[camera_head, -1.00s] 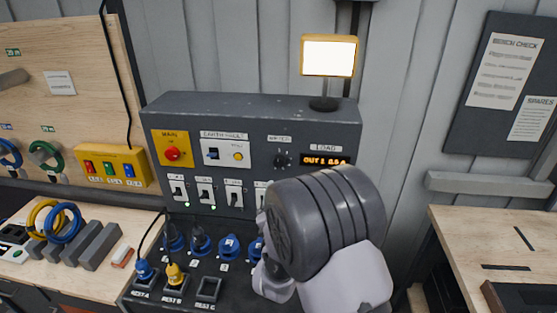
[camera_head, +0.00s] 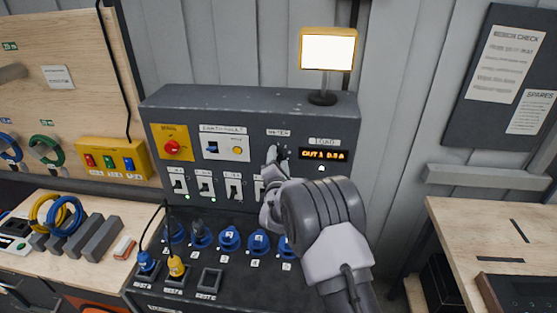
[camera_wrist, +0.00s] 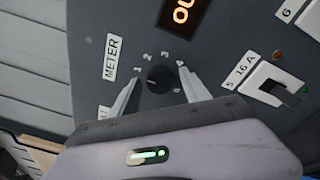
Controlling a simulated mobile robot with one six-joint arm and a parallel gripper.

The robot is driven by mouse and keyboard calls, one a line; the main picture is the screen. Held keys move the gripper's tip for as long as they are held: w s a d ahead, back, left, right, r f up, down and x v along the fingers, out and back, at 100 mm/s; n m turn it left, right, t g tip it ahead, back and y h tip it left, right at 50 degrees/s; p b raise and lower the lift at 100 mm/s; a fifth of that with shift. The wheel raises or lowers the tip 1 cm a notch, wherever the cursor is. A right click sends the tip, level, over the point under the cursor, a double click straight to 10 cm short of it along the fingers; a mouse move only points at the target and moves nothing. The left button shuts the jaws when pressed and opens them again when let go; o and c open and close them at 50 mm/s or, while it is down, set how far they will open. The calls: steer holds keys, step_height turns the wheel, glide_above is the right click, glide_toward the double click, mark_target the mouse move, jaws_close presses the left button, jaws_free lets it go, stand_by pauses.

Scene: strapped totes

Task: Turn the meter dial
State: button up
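The meter dial (camera_wrist: 158,79) is a small dark round knob on the grey panel, with several white numbers around it and a METER label (camera_wrist: 111,58) beside it in the wrist view. My gripper (camera_wrist: 160,75) is open, with one pale finger on each side of the dial and gaps showing between fingers and knob. In the head view my gripper (camera_head: 277,152) is at the panel below the METER label and mostly hides the dial. The load display (camera_head: 324,155) right of it glows orange and seems to read OUT 1; its digits are blurred.
A red main knob (camera_head: 172,147) and an earth-fault switch (camera_head: 212,149) are left of the dial. A row of breaker switches (camera_head: 206,186) and blue sockets (camera_head: 230,239) lie below. A lit lamp (camera_head: 327,50) stands on top of the panel.

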jaws_close()
steer(key=shift+f+b, duration=0.1)
steer(key=shift+b, duration=0.25)
